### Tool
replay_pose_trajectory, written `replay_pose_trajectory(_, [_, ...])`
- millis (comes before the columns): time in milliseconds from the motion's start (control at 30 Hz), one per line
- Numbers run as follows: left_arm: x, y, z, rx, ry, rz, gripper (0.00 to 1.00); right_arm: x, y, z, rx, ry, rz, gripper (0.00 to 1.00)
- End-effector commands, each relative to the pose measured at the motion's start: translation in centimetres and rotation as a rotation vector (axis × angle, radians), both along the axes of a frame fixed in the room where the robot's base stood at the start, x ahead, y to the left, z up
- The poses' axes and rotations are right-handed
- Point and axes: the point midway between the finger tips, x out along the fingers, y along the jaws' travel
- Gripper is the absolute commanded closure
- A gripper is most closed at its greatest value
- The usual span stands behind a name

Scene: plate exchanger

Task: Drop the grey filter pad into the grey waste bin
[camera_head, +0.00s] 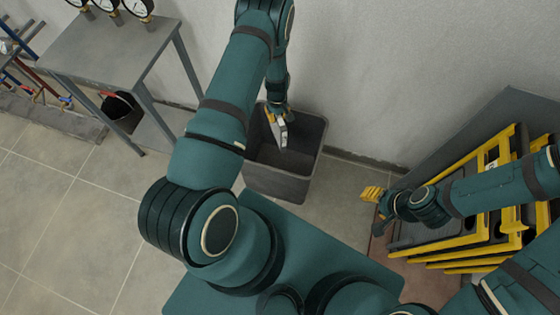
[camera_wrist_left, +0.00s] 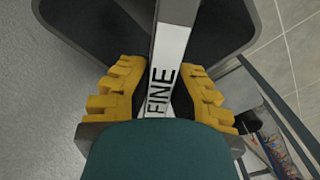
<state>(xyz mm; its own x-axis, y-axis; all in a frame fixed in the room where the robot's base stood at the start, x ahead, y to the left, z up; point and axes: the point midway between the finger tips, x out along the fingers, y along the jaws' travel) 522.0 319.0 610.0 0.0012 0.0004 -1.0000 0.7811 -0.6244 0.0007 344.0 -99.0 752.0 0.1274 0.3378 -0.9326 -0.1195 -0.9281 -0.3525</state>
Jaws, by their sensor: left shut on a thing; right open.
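The filter pad (camera_wrist_left: 178,22) is a thin grey strip seen edge-on, with a white label reading "FINE" in the left wrist view. My left gripper (camera_wrist_left: 163,85) is shut on it, with yellow fingers on both sides. In the head view my left gripper (camera_head: 276,116) hangs over the open grey waste bin (camera_head: 278,183), and the pad (camera_head: 283,137) points down into the bin's mouth. The bin's dark wall (camera_wrist_left: 98,30) also lies behind the pad in the left wrist view.
A yellow and dark plate stack (camera_head: 515,225) stands at the right, near my right arm. A grey metal table (camera_head: 110,45) with gauges stands at upper left, with a dark bucket (camera_head: 117,104) beneath its top. The wall rises behind the bin.

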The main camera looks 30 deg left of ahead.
Motion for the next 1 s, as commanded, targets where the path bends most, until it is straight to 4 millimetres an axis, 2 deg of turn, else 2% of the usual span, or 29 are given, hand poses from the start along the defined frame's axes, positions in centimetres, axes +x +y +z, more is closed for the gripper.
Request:
replay_pose_trajectory(33, [0.0, 0.0, -0.9, 0.000, 0.000, 0.000, 1.00, 0.1, 0.0, -0.7, 0.000, -0.002, -0.001, 0.53])
replay_pose_trajectory(200, [0.0, 0.0, -2.4, 0.000, 0.000, 0.001, 1.00, 0.3, 0.0, -1.6, -0.001, -0.007, -0.002, 0.53])
replay_pose_trajectory(533, [0.0, 0.0, -2.5, 0.000, 0.000, 0.001, 1.00, 0.4, 0.0, -1.6, -0.001, -0.009, -0.002, 0.53])
replay_pose_trajectory(567, [0.0, 0.0, -2.5, 0.000, 0.000, 0.000, 0.68, 0.4, 0.0, -1.6, -0.001, -0.009, -0.002, 0.53])
replay_pose_trajectory(600, [0.0, 0.0, -2.5, 0.000, 0.000, 0.001, 0.55, 0.4, 0.0, -1.6, -0.001, -0.009, -0.002, 0.53])
replay_pose_trajectory(1000, [0.1, 0.0, -2.0, 0.000, -0.001, 0.000, 0.55, 0.4, 0.0, -1.6, -0.001, -0.009, -0.002, 0.53])
